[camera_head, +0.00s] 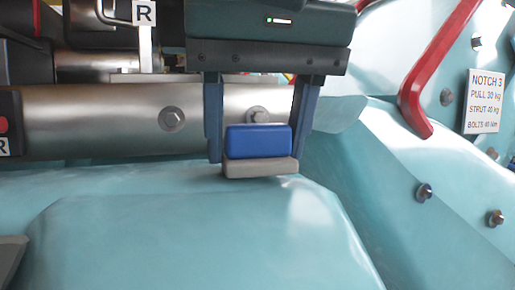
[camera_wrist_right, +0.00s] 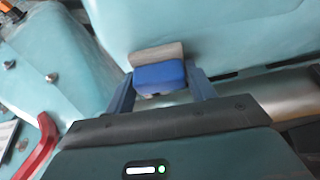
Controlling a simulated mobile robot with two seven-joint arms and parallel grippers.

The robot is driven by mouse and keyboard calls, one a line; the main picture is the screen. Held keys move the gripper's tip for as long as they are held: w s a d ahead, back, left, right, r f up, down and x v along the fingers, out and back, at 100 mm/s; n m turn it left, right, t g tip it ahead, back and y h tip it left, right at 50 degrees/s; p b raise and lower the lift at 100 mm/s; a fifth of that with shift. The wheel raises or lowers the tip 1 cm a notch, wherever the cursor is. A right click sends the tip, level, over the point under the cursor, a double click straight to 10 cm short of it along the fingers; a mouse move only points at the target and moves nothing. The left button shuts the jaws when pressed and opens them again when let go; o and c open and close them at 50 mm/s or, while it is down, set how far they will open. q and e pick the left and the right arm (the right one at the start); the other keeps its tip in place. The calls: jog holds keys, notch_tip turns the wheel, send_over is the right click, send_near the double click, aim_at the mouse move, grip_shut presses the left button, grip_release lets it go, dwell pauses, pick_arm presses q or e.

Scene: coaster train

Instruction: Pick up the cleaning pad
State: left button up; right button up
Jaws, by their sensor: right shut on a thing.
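The cleaning pad (camera_head: 258,142) has a blue upper block and a grey layer beneath it. My right gripper (camera_head: 256,150) comes down from the top of the head view, with one finger at each side of the pad, and is shut on it. The pad also shows in the right wrist view (camera_wrist_right: 160,77), between the two fingers of the right gripper (camera_wrist_right: 160,85). The grey layer is at or just above the teal surface (camera_head: 180,235); I cannot tell whether it touches.
A metal tube (camera_head: 100,120) with bolts runs across behind the pad. A red bar (camera_head: 440,65) and a "NOTCH 3" sign (camera_head: 484,101) are at the right. Bolts stick out of the teal panel at the right. The teal surface in front is clear.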

aim_at(257, 124)
jog(key=shift+c, duration=1.4)
jog(key=shift+r, duration=0.15)
notch_tip(257, 124, up, 10)
jog(key=p, duration=0.2)
jog(key=shift+p, duration=0.35)
jog(key=o, duration=0.4)
jog(key=shift+c, duration=1.4)
jog(key=shift+s+f, duration=0.1)
jog(key=shift+f, duration=0.1)
